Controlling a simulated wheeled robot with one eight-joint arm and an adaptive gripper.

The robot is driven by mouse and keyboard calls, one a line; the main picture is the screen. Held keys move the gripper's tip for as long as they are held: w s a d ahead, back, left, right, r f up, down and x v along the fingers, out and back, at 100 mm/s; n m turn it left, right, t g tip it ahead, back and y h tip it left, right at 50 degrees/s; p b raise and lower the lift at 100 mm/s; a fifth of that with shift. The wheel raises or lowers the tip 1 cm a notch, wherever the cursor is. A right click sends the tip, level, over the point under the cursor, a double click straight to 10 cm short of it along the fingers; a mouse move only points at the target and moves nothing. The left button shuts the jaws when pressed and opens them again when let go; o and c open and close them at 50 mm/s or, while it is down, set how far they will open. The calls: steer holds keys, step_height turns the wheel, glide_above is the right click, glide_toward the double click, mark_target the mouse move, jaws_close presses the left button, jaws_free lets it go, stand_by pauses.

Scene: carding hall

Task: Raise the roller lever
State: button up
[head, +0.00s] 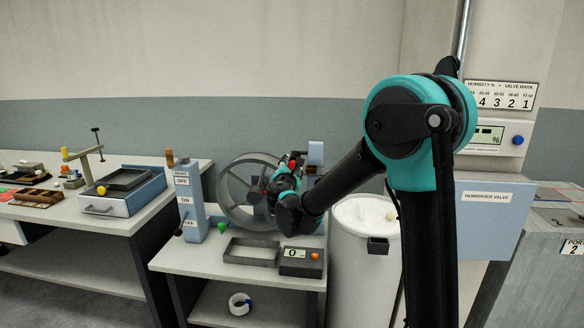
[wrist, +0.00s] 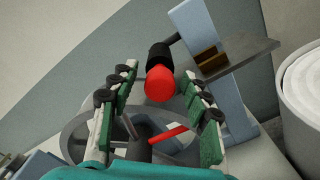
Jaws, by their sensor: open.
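My gripper (wrist: 161,92) is open, its green-padded fingers spread, with nothing held. A red round knob with a black sleeve (wrist: 160,84) shows between and beyond the fingertips in the wrist view; it may be the roller lever's handle. A dark rod runs from it towards a blue upright (wrist: 197,28). Gaps show on both sides of the knob. In the head view, my gripper (head: 291,168) is in front of the spoked drum (head: 228,193), near the blue upright (head: 315,154); my wrist hides much there. A thin red bar (wrist: 170,133) shows lower between the fingers.
A shallow tray (head: 251,252) and counter box (head: 301,262) lie in front. A white bin (head: 364,248) is at right. A grey plate (wrist: 240,58) juts beside the knob.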

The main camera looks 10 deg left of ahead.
mark_target(294, 156)
jaws_close()
steer(key=shift+r, duration=0.1)
stand_by(0.4)
steer(key=shift+r+g, duration=0.6)
steer(key=shift+r, duration=0.1)
steer(key=w+r+g, duration=0.2)
steer(key=r+g, duration=0.1)
steer(key=w+r+g, duration=0.1)
steer(key=r+g, duration=0.2)
steer(key=w+r+g, duration=0.2)
steer(key=r+g, duration=0.1)
steer(key=r, duration=0.1)
steer(key=shift+w+d, duration=0.15)
steer(key=shift+w, duration=0.2)
steer(key=w+r+g, duration=0.3)
steer(key=w, duration=0.4)
steer(key=shift+r, duration=0.15)
steer(key=shift+d, duration=0.1)
